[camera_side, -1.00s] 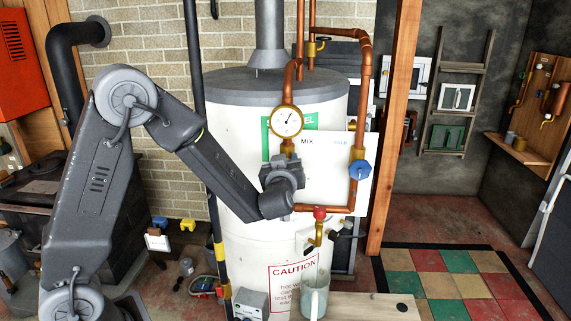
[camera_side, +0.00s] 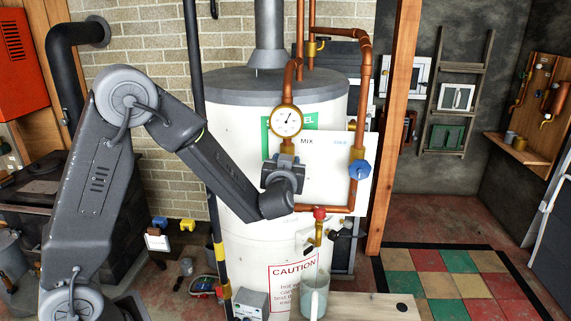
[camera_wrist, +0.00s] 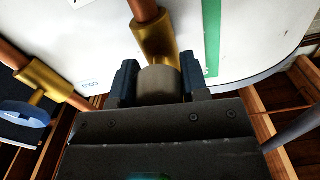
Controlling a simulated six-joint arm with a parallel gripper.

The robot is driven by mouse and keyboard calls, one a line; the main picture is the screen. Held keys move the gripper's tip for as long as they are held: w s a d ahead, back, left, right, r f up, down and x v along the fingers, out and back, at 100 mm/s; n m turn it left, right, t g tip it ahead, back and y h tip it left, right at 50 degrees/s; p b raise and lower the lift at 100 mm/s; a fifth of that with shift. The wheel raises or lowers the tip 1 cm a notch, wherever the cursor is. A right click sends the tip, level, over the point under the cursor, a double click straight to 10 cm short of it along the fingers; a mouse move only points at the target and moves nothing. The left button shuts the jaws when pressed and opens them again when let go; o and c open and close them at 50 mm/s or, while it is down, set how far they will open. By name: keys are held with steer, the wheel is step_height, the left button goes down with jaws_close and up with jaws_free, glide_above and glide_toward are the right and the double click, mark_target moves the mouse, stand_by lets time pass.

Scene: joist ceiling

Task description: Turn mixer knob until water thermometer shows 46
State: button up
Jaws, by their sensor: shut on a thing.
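The water thermometer (camera_side: 287,121) is a round white dial in a brass rim on the copper pipe above the mixer. Its dark needle points up and to the right; the numbers are too small to read. My gripper (camera_side: 284,163) is at the mixer valve below the dial, in front of the white tank. In the wrist view my gripper (camera_wrist: 160,84) has its two dark jaws closed on either side of the grey-brown mixer knob (camera_wrist: 160,85), below a brass fitting. In the side view the knob is mostly hidden by my gripper.
A white panel (camera_side: 322,185) marked MIX and COLD stands right of the gripper. A blue valve handle (camera_side: 359,169) is on the right pipe, and a red tap handle (camera_side: 319,212) is below. A glass mug (camera_side: 314,297) stands on the wooden bench (camera_side: 375,306).

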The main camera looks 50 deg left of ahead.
steer(key=shift+m, duration=1.5)
steer(key=o, duration=0.9)
steer(key=shift+d, duration=0.1)
steer(key=v, duration=1.3)
steer(key=shift+s+d, duration=0.2)
steer(key=shift+s, duration=0.1)
steer(key=shift+r, duration=0.1)
